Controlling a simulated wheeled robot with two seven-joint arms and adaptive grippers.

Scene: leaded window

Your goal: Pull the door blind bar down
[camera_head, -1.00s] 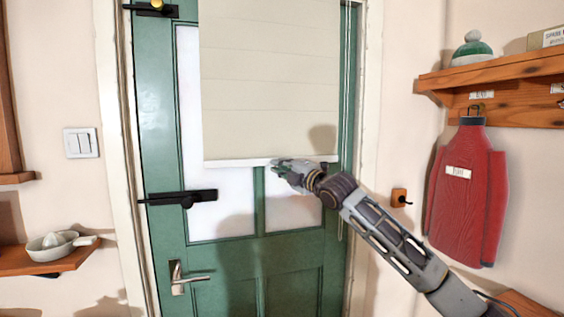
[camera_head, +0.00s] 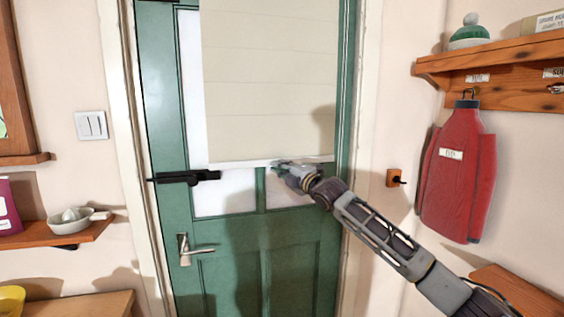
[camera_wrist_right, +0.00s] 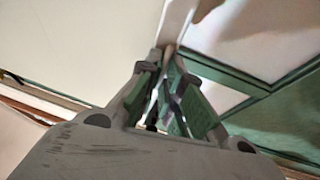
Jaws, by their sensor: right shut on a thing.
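The cream door blind (camera_head: 268,85) hangs over the glass of the green door (camera_head: 230,265). Its white bar (camera_head: 240,163) runs across the blind's lower edge, over the lower part of the panes. My right gripper (camera_head: 281,165) is at the bar, right of its middle, and is shut on it. In the right wrist view the fingers (camera_wrist_right: 168,60) close around the bar (camera_wrist_right: 178,20), which runs up and away from them. The fingers hide the held part of the bar. My left gripper is not in view.
A black bolt (camera_head: 185,177) and a metal door handle (camera_head: 190,250) are on the door's left side. A shelf (camera_head: 490,75) with a red garment (camera_head: 457,175) hanging below is at the right. A small shelf (camera_head: 60,236) with a dish is at the left.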

